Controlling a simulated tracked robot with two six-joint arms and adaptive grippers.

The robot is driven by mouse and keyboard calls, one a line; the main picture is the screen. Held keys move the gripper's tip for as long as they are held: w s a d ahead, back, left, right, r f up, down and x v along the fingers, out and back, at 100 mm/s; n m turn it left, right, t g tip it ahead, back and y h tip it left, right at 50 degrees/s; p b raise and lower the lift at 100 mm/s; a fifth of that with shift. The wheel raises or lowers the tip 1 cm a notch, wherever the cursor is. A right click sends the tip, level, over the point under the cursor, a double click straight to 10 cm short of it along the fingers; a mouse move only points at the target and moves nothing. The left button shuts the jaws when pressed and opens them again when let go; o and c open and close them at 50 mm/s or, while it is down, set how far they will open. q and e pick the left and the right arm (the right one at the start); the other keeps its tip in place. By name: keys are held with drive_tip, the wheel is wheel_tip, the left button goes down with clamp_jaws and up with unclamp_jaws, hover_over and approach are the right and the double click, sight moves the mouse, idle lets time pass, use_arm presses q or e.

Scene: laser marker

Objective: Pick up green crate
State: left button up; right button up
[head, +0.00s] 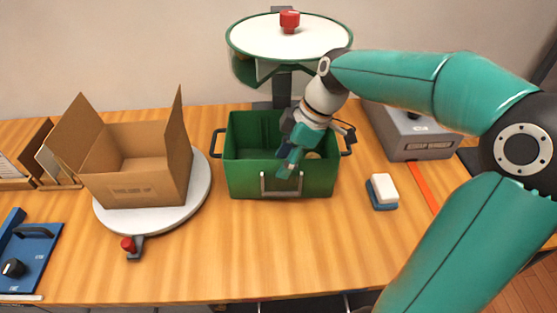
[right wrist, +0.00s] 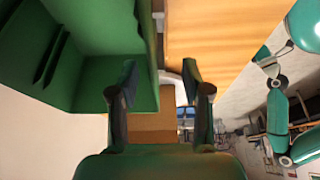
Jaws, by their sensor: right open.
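The green crate (head: 245,182) stands upright on the wooden table in the middle of the head view. It has a dark handle at each end and a pale framed label on the front. My right gripper (head: 291,164) is over the right half of the crate, pointing down at its front wall. It hides part of the inside. In the right wrist view the two fingers of the gripper (right wrist: 161,88) are apart, and the green crate wall (right wrist: 85,50) fills the upper left. I cannot tell whether a finger touches the crate. My left gripper is not in view.
An open cardboard box (head: 135,188) stands on a white turntable (head: 116,222) at left. A round white platform (head: 262,38) with a red knob rises behind the crate. A grey machine (head: 415,140) and a white-and-blue block (head: 383,190) are at right. The table in front of the crate is clear.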

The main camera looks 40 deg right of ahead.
drive_tip(key=shift+p+x, duration=0.35)
drive_tip(key=shift+x, duration=2.3)
drive_tip(key=shift+d, duration=0.15)
clamp_jaws()
